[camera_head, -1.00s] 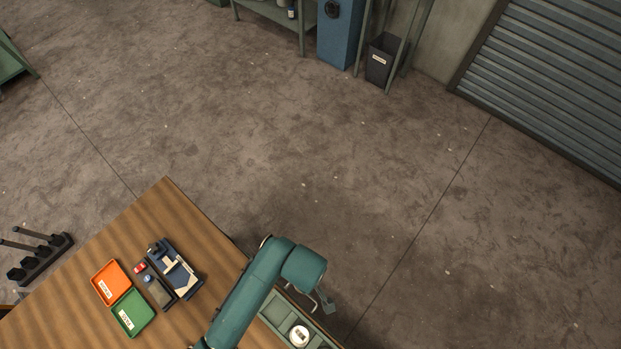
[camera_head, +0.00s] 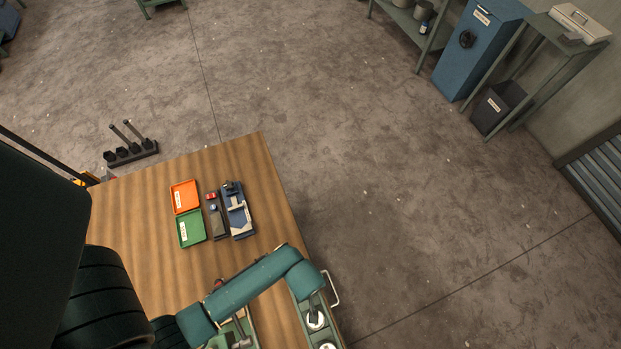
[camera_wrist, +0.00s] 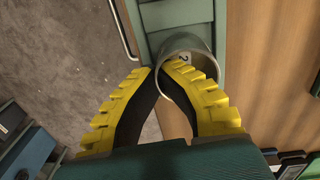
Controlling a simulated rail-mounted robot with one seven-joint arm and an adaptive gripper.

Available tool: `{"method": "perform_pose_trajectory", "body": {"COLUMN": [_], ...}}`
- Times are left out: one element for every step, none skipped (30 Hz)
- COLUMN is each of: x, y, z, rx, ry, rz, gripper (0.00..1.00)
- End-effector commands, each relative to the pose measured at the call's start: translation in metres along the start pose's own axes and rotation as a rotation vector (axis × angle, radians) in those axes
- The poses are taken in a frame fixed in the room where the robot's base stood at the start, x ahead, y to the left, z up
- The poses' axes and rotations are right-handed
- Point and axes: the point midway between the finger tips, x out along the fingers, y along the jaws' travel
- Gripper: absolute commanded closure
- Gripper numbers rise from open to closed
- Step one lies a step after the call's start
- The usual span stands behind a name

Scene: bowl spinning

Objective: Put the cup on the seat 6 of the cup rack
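In the wrist view, my gripper (camera_wrist: 163,70) has two yellow ribbed fingers with their tips close together at the wall of a grey metal cup (camera_wrist: 199,46). The right finger reaches inside the cup and the left finger is outside, so the cup wall lies between them. The cup's mouth is tilted toward the camera, and a small label with a dark mark shows inside its opening. My gripper is hard to make out there.
The wooden table (camera_head: 150,210) also holds an orange tray (camera_head: 185,196), a green tray (camera_head: 191,229) and a blue fixture (camera_head: 238,209). A metal handle (camera_head: 333,288) sticks out from the case over the floor. A dark floor rack (camera_head: 130,154) with posts stands beyond the table.

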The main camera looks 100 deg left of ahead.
Motion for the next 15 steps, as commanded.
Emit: {"method": "perform_pose_trajectory", "body": {"x": [0.0039, 0.0046, 0.0045, 0.0043, 0.0042, 0.0041, 0.0041, 0.0043, 0.0054, 0.0065, 0.0076, 0.0073, 0.007, 0.007, 0.007], "y": [0.0003, 0.0004, 0.0004, 0.0005, 0.0004, 0.0003, 0.0003, 0.0003, 0.0001, 0.0001, 0.0001, 0.0002, 0.0002, 0.0002, 0.0001], "z": [0.0, -0.0001, -0.0001, -0.0001, -0.0001, -0.0001, -0.0001, -0.0001, -0.0001, -0.0001, -0.0001, -0.0001, -0.0001, -0.0001, -0.0001], "rx": [0.0, 0.0, 0.0, 0.0, 0.0, 0.0, 0.0, 0.0, 0.0, 0.0, 0.0, 0.0, 0.0, 0.0, 0.0], "ry": [0.0, 0.0, 0.0, 0.0, 0.0, 0.0, 0.0, 0.0, 0.0, 0.0, 0.0, 0.0, 0.0, 0.0, 0.0], "rz": [0.001, 0.001, 0.002, 0.002, 0.002, 0.002, 0.002, 0.002, 0.001, 0.001, 0.001, 0.002, 0.002, 0.002, 0.001], "gripper": [1.0, 1.0, 1.0, 1.0, 1.0, 1.0, 1.0, 1.0, 1.0, 1.0, 1.0, 0.94, 0.89, 0.83, 0.75]}}
